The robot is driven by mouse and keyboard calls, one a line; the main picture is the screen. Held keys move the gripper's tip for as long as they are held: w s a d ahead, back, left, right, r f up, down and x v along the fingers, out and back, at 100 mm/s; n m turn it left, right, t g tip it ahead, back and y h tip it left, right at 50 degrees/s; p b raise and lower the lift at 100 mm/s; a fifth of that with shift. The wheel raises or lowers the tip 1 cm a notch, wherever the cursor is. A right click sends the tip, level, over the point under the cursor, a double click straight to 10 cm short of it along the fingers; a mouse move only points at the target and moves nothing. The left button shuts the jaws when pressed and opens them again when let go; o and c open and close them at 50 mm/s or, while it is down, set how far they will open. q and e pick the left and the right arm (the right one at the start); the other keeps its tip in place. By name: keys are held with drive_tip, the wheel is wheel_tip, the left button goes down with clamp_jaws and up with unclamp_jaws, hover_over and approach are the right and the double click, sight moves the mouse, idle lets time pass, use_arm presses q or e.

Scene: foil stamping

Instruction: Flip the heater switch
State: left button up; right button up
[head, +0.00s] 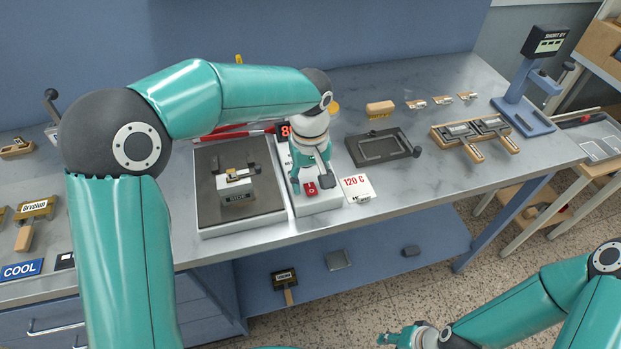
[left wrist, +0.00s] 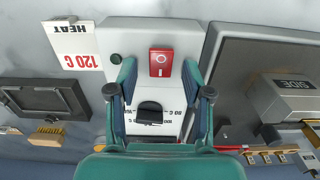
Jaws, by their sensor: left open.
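The heater switch (head: 311,190) is a red rocker on the front of a white control box (head: 322,203) beside the hot plate. It also shows in the left wrist view (left wrist: 161,62), with a white mark on it. My left gripper (head: 312,183) points down over the box, open and empty. In the left wrist view its fingers (left wrist: 158,92) stand apart on both sides, with a black knob (left wrist: 149,112) between them and the switch just beyond the tips. Contact with the box cannot be told. My right gripper (head: 408,337) is low at the bottom edge, away from the bench.
The hot plate (head: 208,213) with a metal block (head: 237,190) on it lies left of the box. A "120 C" card (head: 357,188) stands close on the right. A dark framed tray (head: 381,147) lies farther right. Bare bench surface lies between the tools.

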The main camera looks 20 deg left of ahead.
use_arm(q)
drive_tip(key=shift+f, duration=0.1)
clamp_jaws()
drive_tip(key=shift+f+b, duration=0.1)
drive_tip(key=shift+b, duration=0.35)
drive_tip(key=t+b, duration=0.1)
drive_tip(key=b, duration=0.1)
drive_tip(key=y+b, duration=0.1)
drive_tip(key=b, duration=0.1)
drive_tip(key=t+b, duration=0.1)
drive_tip(key=b, duration=0.2)
drive_tip(key=shift+s+d+f+t+y, duration=0.2)
drive_tip(key=shift+s+d+t+y, duration=0.05)
drive_tip(key=shift+s+t+y, duration=0.05)
drive_tip(key=shift+r+b, duration=0.2)
drive_tip(key=shift+b, duration=0.45)
drive_tip(key=shift+r+t+y, duration=0.15)
drive_tip(key=shift+t+y, duration=0.15)
unclamp_jaws()
